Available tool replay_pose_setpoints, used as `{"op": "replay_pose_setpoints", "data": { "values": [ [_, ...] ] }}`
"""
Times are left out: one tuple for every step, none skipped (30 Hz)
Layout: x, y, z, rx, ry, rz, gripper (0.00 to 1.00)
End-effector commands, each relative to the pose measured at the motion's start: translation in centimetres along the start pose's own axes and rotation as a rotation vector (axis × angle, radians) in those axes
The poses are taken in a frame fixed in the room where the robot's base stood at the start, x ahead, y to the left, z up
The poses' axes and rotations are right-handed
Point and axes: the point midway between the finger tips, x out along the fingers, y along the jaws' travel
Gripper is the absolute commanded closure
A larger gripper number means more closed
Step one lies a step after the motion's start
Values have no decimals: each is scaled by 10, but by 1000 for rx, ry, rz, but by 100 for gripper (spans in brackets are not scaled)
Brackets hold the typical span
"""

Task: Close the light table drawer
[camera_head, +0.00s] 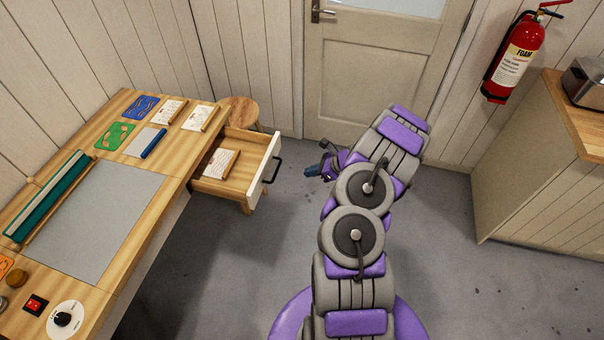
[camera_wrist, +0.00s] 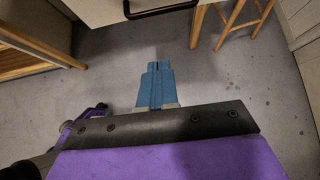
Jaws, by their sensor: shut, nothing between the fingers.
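The light table (camera_head: 92,225) stands along the left wall with a grey panel in its top. Its drawer is pulled out to the right at the far end, with a white front (camera_head: 263,170) and a dark bar handle (camera_head: 274,168). A notepad or card (camera_head: 221,163) lies inside the drawer. My gripper (camera_head: 312,171) is a short distance right of the handle, apart from it. In the wrist view my gripper's blue fingers (camera_wrist: 157,75) are shut and empty, and the drawer handle (camera_wrist: 160,10) shows at the top edge, beyond the fingertips.
A wooden stool (camera_head: 241,110) stands behind the drawer by the wall. A door (camera_head: 375,65) is at the back.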

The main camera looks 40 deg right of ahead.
Motion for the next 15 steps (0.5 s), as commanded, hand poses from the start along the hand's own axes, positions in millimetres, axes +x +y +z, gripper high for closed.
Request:
{"op": "replay_pose_setpoints", "data": {
  "values": [
    [11,1,-2,0,1,3,100],
    [17,2,-2,0,1,4,100],
    [25,2,-2,0,1,5,100],
    [31,2,-3,0,1,6,100],
    [37,2,-3,0,1,5,100],
    [45,3,-2,-1,1,6,100],
    [51,3,-2,-2,1,5,100],
    [57,4,-2,-2,1,4,100],
    [65,4,-1,-3,1,4,100],
    [71,4,0,-3,1,4,100],
    [76,5,0,-4,2,3,100],
    [84,5,1,-4,2,2,100],
    [89,5,1,-5,2,3,100],
    [90,4,7,-6,0,1,100],
    [94,4,13,-7,0,1,100]
  ]
}}
